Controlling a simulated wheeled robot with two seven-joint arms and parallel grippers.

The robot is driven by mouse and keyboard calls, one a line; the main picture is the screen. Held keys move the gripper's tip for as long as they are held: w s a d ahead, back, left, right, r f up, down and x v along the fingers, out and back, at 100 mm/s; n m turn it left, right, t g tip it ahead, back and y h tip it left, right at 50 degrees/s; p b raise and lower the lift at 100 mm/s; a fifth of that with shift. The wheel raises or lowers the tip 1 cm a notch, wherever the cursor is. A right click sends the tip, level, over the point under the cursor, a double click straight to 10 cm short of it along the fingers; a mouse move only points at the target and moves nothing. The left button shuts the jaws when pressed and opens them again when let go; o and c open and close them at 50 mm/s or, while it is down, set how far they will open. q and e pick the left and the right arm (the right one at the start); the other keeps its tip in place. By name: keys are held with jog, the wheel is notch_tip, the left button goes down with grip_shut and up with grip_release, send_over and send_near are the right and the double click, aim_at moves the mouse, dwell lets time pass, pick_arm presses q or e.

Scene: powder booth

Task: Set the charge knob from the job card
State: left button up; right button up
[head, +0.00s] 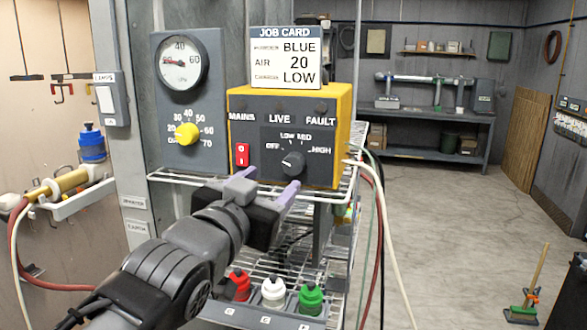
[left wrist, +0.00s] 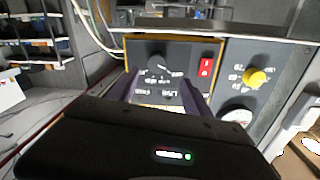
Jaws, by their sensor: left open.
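The job card (head: 286,58) stands on top of the yellow control box (head: 344,108) and reads BLUE, AIR 20, CHARGE LOW. The dark charge knob (head: 293,163) is on the box's front, among the marks OFF, LOW, MED and HIGH. Its pale pointer line appears turned toward the OFF side. My left gripper (head: 268,183) is open and empty, with its purple fingers just in front of and below the knob. In the left wrist view the knob (left wrist: 158,63) appears upside down beyond the gap between the fingers (left wrist: 162,88), apart from them. My right gripper is not in view.
A red switch (head: 242,155) is beside the knob. A yellow air knob (head: 187,133) and gauge (head: 183,63) are on the grey panel to the left. Red, white and green-capped bottles stand below on the wire rack.

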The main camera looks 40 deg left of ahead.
aim_at(292, 166)
pick_arm(q)
jog(key=p+x, duration=0.1)
jog(key=x, duration=0.3)
jog(key=p+x, duration=0.1)
jog(key=x, duration=0.3)
jog(key=shift+w+d+p, duration=0.15)
jog(key=shift+d+p, duration=0.05)
jog(key=shift+p, duration=0.1)
jog(key=shift+c, duration=0.4)
grip_shut()
